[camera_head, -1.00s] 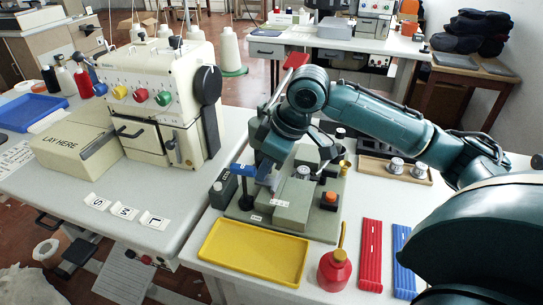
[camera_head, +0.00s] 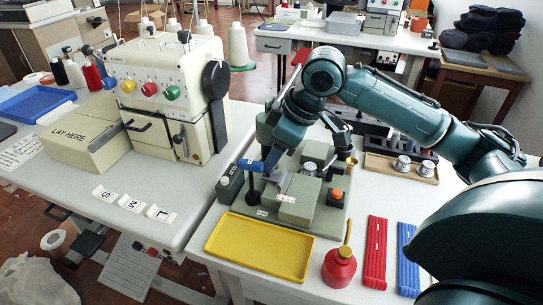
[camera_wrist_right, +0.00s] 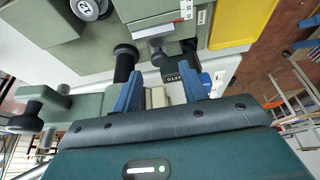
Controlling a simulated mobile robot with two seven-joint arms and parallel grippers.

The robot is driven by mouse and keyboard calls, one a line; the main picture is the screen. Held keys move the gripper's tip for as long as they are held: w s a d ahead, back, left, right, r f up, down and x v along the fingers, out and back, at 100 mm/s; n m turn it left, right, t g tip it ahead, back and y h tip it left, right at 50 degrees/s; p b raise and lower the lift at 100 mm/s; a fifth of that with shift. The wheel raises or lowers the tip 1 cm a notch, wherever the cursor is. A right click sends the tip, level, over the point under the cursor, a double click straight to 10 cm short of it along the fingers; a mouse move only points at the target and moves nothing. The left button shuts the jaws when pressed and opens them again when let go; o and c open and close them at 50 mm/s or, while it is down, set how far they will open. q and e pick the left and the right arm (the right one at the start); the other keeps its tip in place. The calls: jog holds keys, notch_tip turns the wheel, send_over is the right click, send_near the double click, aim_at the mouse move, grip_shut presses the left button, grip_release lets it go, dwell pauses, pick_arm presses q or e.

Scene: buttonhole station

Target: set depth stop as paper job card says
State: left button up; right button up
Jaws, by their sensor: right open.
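The green-grey fixture (camera_head: 334,215) stands on the near white table. On it are a blue-topped post (camera_head: 250,165), a dark labelled block (camera_head: 229,185), a silver knob (camera_head: 310,169) and an orange button (camera_head: 336,194). My right gripper (camera_head: 268,165) is over the fixture's left part, close to the blue-topped post. In the right wrist view its blue fingers (camera_wrist_right: 162,92) are apart, with the dark labelled block (camera_wrist_right: 178,71) beyond them. I cannot tell if they touch anything. A printed paper (camera_head: 19,152) lies at the far left, its text too small to read. My left gripper is out of view.
A wooden tray (camera_head: 401,175) with silver knobs stands at right. The cream sewing machine (camera_head: 165,70) stands left.

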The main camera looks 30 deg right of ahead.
pick_arm(q)
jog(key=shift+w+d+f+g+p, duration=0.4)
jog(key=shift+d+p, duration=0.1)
jog(key=shift+p, duration=0.4)
pick_arm(e)
jog(key=v, duration=1)
jog(key=shift+r, duration=0.2)
jog(key=shift+s, duration=0.1)
